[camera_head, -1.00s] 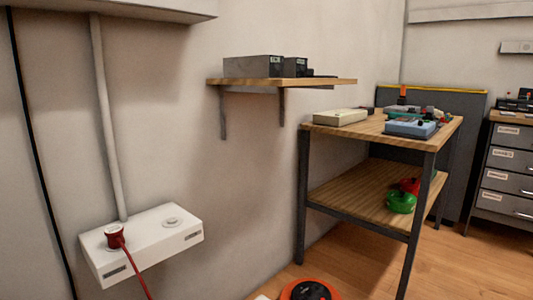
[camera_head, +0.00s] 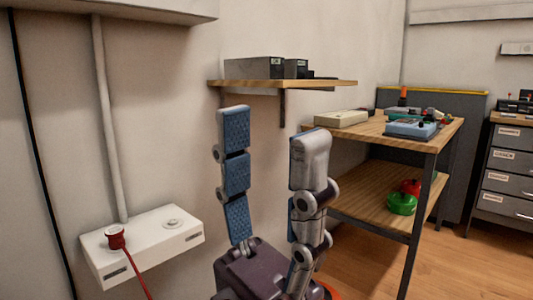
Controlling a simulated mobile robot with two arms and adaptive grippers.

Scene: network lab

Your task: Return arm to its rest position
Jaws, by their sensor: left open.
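My left gripper (camera_head: 268,130) stands in the lower middle of the head view, fingers pointing up. Its two jointed fingers, with blue pads, are spread wide apart. Nothing is between them. The dark palm is at the bottom edge. The gripper is in front of the wall, to the right of the white socket box and in front of the wooden table's left side. My right gripper is not in view.
A white socket box (camera_head: 142,247) with a red plug (camera_head: 116,238) and red cable is on the left wall. A wall shelf (camera_head: 330,84) holds grey boxes. A two-level wooden table (camera_head: 375,205) holds devices. Drawers (camera_head: 503,185) stand at right. Floor shows between table and drawers.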

